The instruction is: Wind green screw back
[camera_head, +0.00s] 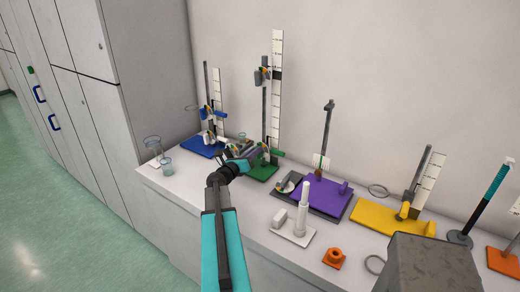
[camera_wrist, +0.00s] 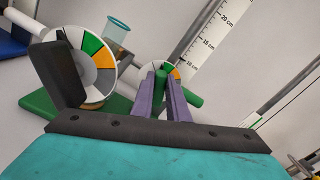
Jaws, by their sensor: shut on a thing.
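The green-based stand (camera_head: 262,173) stands near the back wall, with an upright rod and a tall white ruler (camera_head: 277,100). My gripper (camera_wrist: 161,90) has two purple fingers shut on the green screw (camera_wrist: 160,79), whose upper part shows between them. A white dial with green and orange sectors (camera_wrist: 174,71) lies just behind the screw. In the head view my gripper (camera_head: 247,159) reaches the low part of the green stand, and the screw is hidden there. The stand's green base (camera_wrist: 45,102) and ruler (camera_wrist: 212,42) also show in the wrist view.
A larger sectored dial (camera_wrist: 96,70) and a glass beaker (camera_wrist: 117,36) are close on the left in the wrist view. The blue stand (camera_head: 203,147) is left of my arm. The purple stand (camera_head: 322,197), white post (camera_head: 303,212) and orange piece (camera_head: 333,259) are to the right.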

